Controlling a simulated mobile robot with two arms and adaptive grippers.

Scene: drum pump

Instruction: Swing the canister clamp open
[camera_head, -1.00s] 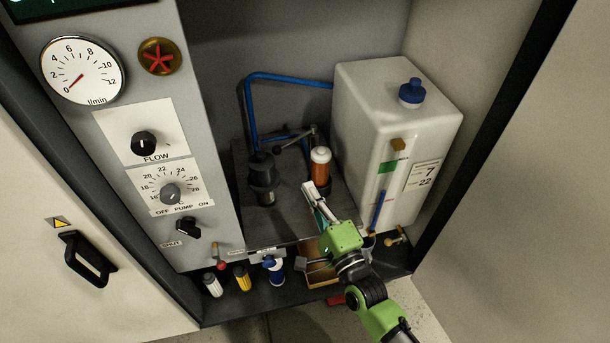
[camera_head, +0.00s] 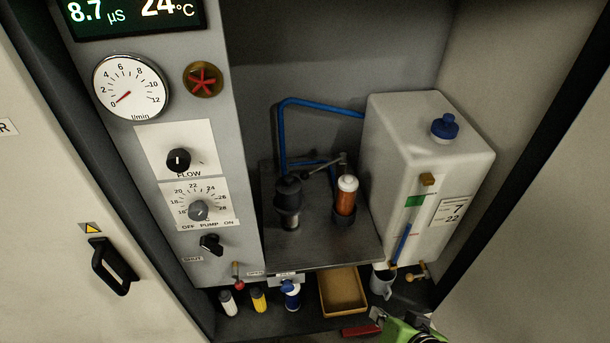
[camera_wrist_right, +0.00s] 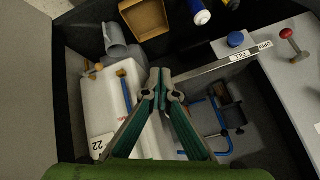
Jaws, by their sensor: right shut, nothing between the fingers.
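The orange canister (camera_head: 345,203) with a white cap stands upright in a dark round holder on the dark shelf. The clamp (camera_head: 325,168) seems to be the dark lever with a slim arm just behind and left of the canister. Its exact position is hard to tell. My right gripper (camera_head: 380,316) is at the bottom edge of the head view, well in front of and below the canister, partly cut off. In the wrist view its fingers (camera_wrist_right: 159,78) meet at the tips with nothing between them. The canister cannot be made out there. My left gripper is not in view.
A white tank (camera_head: 425,160) with a blue cap stands right of the canister. A dark cylinder (camera_head: 288,195) stands left of it, with a blue hose above. A yellow-brown tray (camera_head: 343,292), a grey mug (camera_head: 382,282) and several small bottles are below the shelf. Cabinet walls flank both sides.

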